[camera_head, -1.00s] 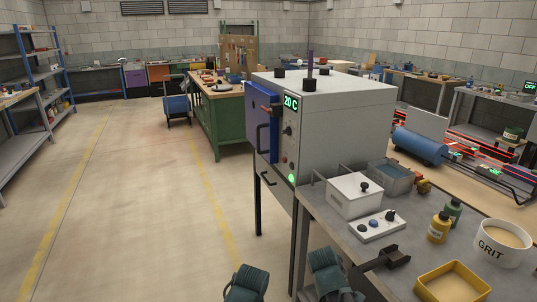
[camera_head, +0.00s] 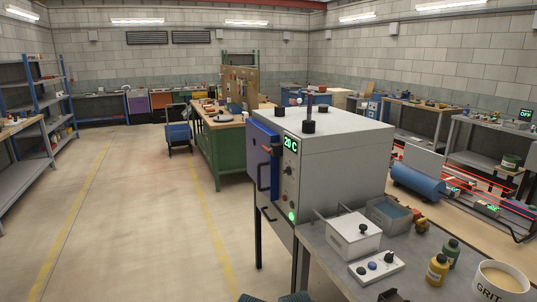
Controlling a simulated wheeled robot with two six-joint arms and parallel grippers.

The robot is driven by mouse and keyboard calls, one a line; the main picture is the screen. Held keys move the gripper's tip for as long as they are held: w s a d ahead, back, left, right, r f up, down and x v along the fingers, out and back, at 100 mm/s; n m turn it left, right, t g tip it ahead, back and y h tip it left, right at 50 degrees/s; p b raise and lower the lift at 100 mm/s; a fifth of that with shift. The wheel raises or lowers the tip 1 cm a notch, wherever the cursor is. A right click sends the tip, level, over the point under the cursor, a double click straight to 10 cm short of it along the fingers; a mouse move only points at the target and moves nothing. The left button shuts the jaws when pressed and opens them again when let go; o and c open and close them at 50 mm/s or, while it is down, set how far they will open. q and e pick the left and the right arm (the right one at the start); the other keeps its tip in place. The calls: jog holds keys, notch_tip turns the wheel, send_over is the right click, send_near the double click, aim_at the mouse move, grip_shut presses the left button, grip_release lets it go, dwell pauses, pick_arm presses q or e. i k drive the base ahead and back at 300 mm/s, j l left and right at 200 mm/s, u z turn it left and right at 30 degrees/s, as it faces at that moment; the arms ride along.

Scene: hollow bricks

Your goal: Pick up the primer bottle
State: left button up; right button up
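Two small bottles stand upright on the grey bench at the lower right in the head view: a yellow bottle (camera_head: 437,270) and a green bottle (camera_head: 450,252) just behind it. Both have dark caps. Their labels are too small to read, so I cannot tell which holds primer. My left gripper is not in view.
A white GRIT tub (camera_head: 500,280) stands right of the bottles. A control box with knobs (camera_head: 376,269), a white lidded box (camera_head: 353,236) and a grey tray (camera_head: 388,215) are to their left. A large grey oven (camera_head: 335,165) stands behind, showing 20 C.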

aim_at(437, 271)
jog(key=z, duration=1.4)
